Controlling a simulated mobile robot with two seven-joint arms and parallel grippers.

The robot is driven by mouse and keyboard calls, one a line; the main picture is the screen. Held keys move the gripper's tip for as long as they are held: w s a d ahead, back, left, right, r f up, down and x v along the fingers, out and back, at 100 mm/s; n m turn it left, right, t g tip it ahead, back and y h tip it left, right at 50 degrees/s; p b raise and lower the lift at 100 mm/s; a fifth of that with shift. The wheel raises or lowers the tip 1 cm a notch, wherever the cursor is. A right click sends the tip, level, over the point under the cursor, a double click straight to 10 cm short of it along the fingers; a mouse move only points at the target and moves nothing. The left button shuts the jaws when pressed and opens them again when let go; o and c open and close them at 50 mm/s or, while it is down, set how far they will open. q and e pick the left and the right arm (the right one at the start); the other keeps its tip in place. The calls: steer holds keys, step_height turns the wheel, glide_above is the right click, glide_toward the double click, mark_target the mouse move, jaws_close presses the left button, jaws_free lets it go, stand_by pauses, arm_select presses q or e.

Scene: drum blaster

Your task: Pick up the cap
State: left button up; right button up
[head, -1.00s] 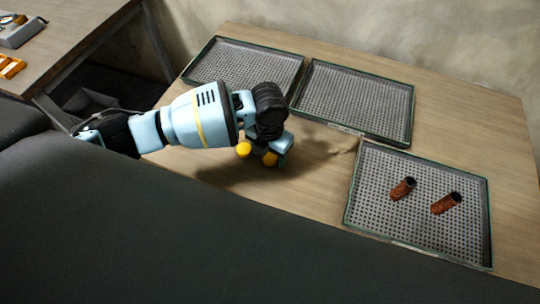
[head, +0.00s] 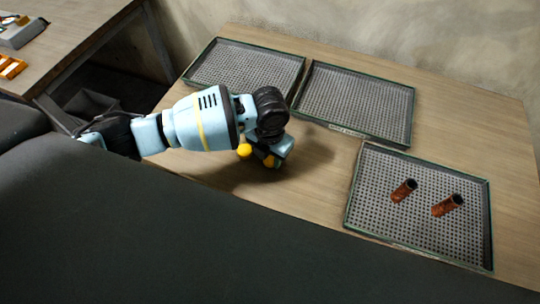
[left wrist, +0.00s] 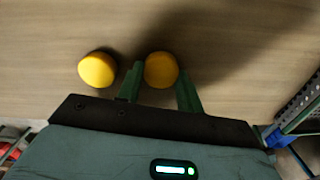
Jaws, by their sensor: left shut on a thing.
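Two yellow round caps lie on the wooden table. One yellow cap (head: 268,161) is partly hidden by my left gripper (head: 273,157) in the head view. In the left wrist view, this cap (left wrist: 161,69) sits between the two green fingers of the left gripper (left wrist: 160,78), which is shut on it. The other yellow cap (head: 244,150) lies free beside the gripper; in the left wrist view it is the left one (left wrist: 97,70). My right gripper is not in view.
Two empty perforated trays (head: 225,86) (head: 355,100) lie at the back of the table. A third tray (head: 420,225) at right holds two copper-brown tubes (head: 403,190) (head: 447,205). Bare wood (head: 320,170) lies right of the gripper. Another table stands at far left.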

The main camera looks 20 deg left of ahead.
mark_target(270, 162)
arm_select(q)
steer(key=shift+r, duration=0.55)
steer(key=shift+s+d+r, duration=0.15)
steer(key=shift+s+r, duration=0.05)
steer(key=shift+r, duration=0.45)
steer(key=shift+s+d+r, duration=0.1)
steer(key=shift+s+r, duration=0.1)
steer(key=shift+r, duration=0.4)
steer(key=s+d+r, duration=0.1)
steer(key=s+d, duration=0.5)
steer(key=s, duration=0.7)
steer(key=shift+s+d+r+p, duration=0.15)
steer(key=shift+s+d+p, duration=0.05)
steer(key=shift+s+p, duration=0.15)
